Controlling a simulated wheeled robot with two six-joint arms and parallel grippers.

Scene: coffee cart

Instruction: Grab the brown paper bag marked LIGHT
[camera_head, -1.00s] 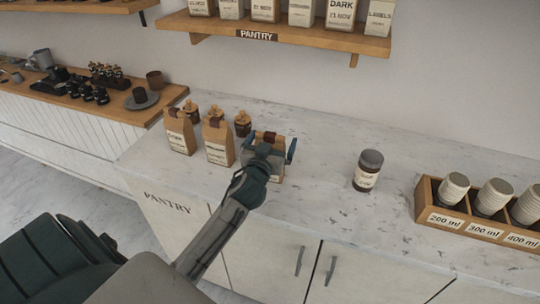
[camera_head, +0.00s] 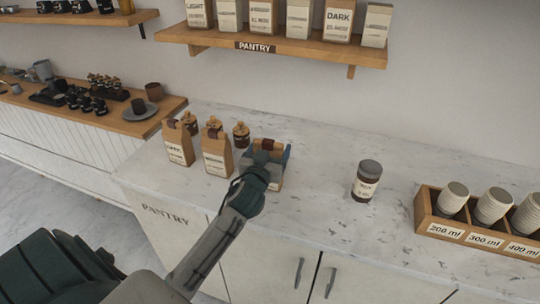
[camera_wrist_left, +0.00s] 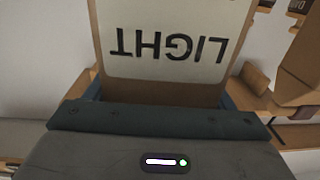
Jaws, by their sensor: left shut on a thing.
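The brown paper bag marked LIGHT (camera_wrist_left: 100,85) fills the middle of the left wrist view, its pale label upside down. In the head view this bag (camera_head: 276,180) stands at the right end of a row of bags on the marble counter and is mostly hidden behind my left gripper (camera_head: 269,156). The left gripper is shut on the bag, with a finger on each side of it. It also shows at the bottom of the left wrist view (camera_wrist_left: 155,105). My right gripper is not in view.
Two more brown bags, one at the left (camera_head: 179,144) and one beside the held bag (camera_head: 217,152), stand on the counter. A dark jar (camera_head: 366,181) stands to the right. A wooden cup rack (camera_head: 428,214) is farther right. Above hangs a pantry shelf (camera_head: 290,46) with bags.

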